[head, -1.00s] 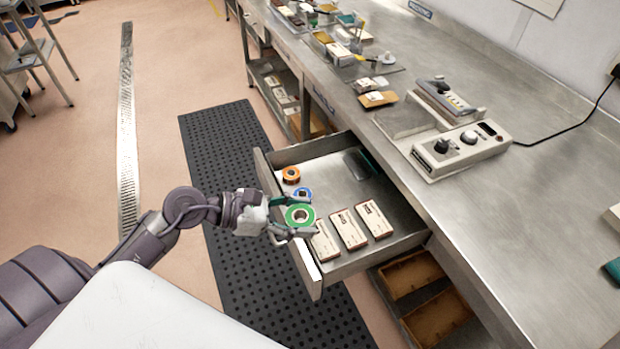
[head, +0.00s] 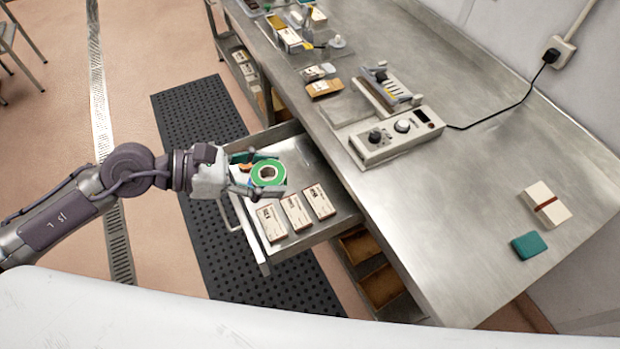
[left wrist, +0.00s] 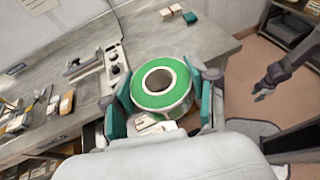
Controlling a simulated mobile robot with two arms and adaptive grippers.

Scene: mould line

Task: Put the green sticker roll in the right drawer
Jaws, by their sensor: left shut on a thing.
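The green sticker roll (head: 256,179) is a green ring with a pale core. My left gripper (head: 269,174) is shut on it, with one finger on either side. In the left wrist view the roll (left wrist: 160,100) sits between the teal finger pads. In the head view it overlaps the back left part of the open drawer (head: 304,158) and appears held above it. The drawer holds three pale boxes (head: 296,212) in a row. An orange roll (head: 245,168) shows partly behind the gripper. My right gripper (left wrist: 262,93) is small at the right of the left wrist view; its opening is unclear.
The steel bench (head: 440,215) carries a control box (head: 395,140), a teal block (head: 529,245) and a banded white box (head: 546,205). Brown trays (head: 380,286) are on the shelf below. A black mat (head: 200,115) lies on the floor. The drawer's back part looks free.

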